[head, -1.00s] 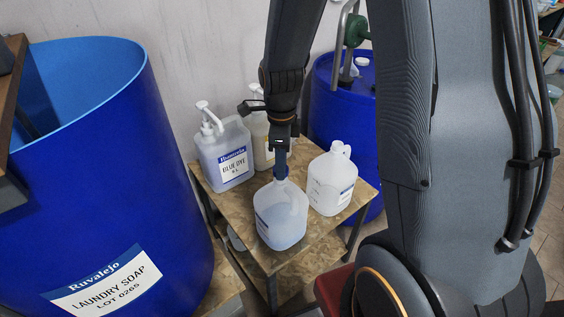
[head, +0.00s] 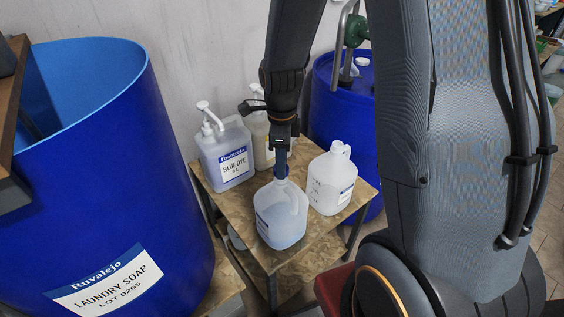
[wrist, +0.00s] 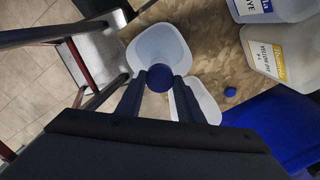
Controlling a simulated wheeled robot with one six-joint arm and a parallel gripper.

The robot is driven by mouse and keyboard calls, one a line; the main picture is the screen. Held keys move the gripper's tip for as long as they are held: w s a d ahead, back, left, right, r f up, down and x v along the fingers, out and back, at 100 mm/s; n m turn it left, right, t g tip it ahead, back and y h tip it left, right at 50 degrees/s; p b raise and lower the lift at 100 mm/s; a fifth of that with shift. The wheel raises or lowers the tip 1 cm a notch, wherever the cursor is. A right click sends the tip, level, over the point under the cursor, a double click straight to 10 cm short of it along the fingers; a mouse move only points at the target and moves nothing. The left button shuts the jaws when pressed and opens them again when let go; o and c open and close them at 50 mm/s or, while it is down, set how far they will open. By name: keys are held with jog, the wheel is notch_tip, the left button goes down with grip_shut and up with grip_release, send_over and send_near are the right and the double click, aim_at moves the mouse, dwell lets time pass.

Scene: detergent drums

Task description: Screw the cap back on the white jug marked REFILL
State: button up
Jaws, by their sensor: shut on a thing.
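A translucent white jug (head: 282,228) with bluish contents stands upright at the front of the small wooden table. Its side label is too small to read. My gripper (head: 281,172) points down over its neck. In the wrist view my fingers are shut on a blue cap (wrist: 159,77), over the jug (wrist: 158,45). The fingers hide most of the neck, so I cannot tell how the cap sits on the thread. A second white jug (head: 330,185) stands close on the right with no blue cap visible; it shows partly in the wrist view (wrist: 207,103).
A loose blue cap (wrist: 230,92) lies on the tabletop (wrist: 215,60). A BLUE DYE pump bottle (head: 226,155) and a yellow-dye container (wrist: 285,50) stand behind. A large blue LAUNDRY SOAP drum (head: 100,190) fills the left; another blue drum (head: 335,110) stands at the back right.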

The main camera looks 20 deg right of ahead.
jog(key=shift+f, duration=1.15)
dwell(1.9)
jog(key=m+p, duration=0.1)
jog(key=m, duration=0.4)
jog(key=shift+m, duration=0.4)
jog(key=m+p, duration=0.2)
jog(key=m, duration=0.3)
jog(key=shift+m, duration=0.3)
jog(key=o, duration=0.8)
